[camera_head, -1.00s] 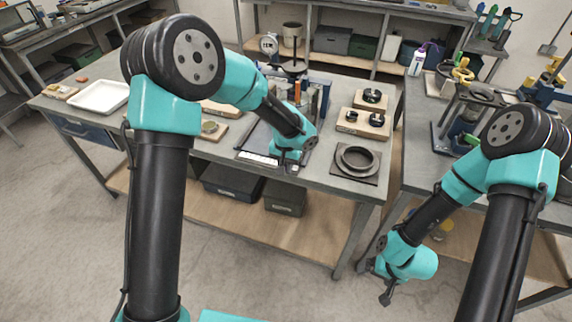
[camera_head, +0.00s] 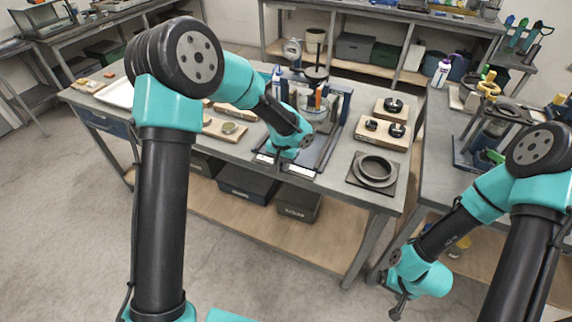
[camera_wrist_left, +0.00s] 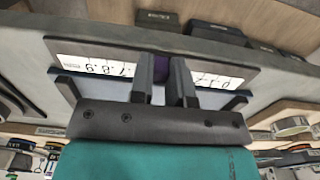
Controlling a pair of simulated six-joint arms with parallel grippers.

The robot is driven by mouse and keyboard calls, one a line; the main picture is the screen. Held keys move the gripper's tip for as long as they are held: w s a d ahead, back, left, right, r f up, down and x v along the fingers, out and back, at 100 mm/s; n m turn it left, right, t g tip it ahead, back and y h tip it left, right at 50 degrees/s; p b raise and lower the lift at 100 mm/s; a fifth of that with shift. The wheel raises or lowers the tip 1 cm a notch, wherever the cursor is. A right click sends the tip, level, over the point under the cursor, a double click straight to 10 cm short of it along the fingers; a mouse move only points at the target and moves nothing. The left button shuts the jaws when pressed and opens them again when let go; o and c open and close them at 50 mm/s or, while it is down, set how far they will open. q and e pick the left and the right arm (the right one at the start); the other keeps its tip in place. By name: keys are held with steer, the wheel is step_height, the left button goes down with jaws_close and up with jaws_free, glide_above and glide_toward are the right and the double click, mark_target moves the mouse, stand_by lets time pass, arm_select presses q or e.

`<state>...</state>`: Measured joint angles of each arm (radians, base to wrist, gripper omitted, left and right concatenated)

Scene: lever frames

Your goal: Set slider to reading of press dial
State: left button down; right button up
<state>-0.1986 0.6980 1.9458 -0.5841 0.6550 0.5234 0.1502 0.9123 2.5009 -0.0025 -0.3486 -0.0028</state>
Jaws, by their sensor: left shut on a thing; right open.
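A press (camera_head: 318,115) stands on the near middle of the table, with a round pale dial (camera_head: 292,50) at the back; its reading is too small to tell. A white number strip (camera_head: 300,170) lies along the press frame's near edge. The strip (camera_wrist_left: 98,68) shows upside down in the left wrist view, with figures like 7, 8, 9. My left gripper (camera_head: 281,164) is over the strip, partly hidden by its wrist. In the wrist view its fingers (camera_wrist_left: 163,78) are shut on a purple slider (camera_wrist_left: 159,67). My right gripper (camera_head: 397,308) is open and empty, low beside the table.
A ring on a dark plate (camera_head: 374,170) and wooden blocks with black knobs (camera_head: 384,134) stand right of the press. A wooden board with a round piece (camera_head: 228,128) is at its left. A second bench (camera_head: 430,150) stands at the right, with a gap between.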

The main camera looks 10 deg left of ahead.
arm_select(q)
steer(key=c, duration=1.1)
jaws_free()
steer(key=shift+r, duration=0.1)
step_height(320, 180, up, 17)
steer(key=shift+r, duration=0.15)
steer(key=s+a+f+n+h, duration=0.15)
steer(key=s+f, duration=0.25)
steer(key=f, duration=0.8)
steer(key=s+f+m+h, duration=0.15)
steer(key=s+f, duration=0.25)
steer(key=f, duration=0.9)
steer(key=s+a+f+n, duration=0.1)
steer(key=s+f, duration=0.3)
steer(key=s, duration=0.1)
steer(key=s+a+f+n, duration=0.1)
steer(key=s+f, duration=0.3)
steer(key=s, duration=0.2)
steer(key=s+a+f+n, duration=0.1)
steer(key=s+f, duration=0.3)
steer(key=s, duration=0.1)
steer(key=shift+s+a+f+n+t+h, duration=0.2)
steer(key=shift+s+a+n+t+h, duration=0.1)
steer(key=shift+a+n+t+h, duration=0.1)
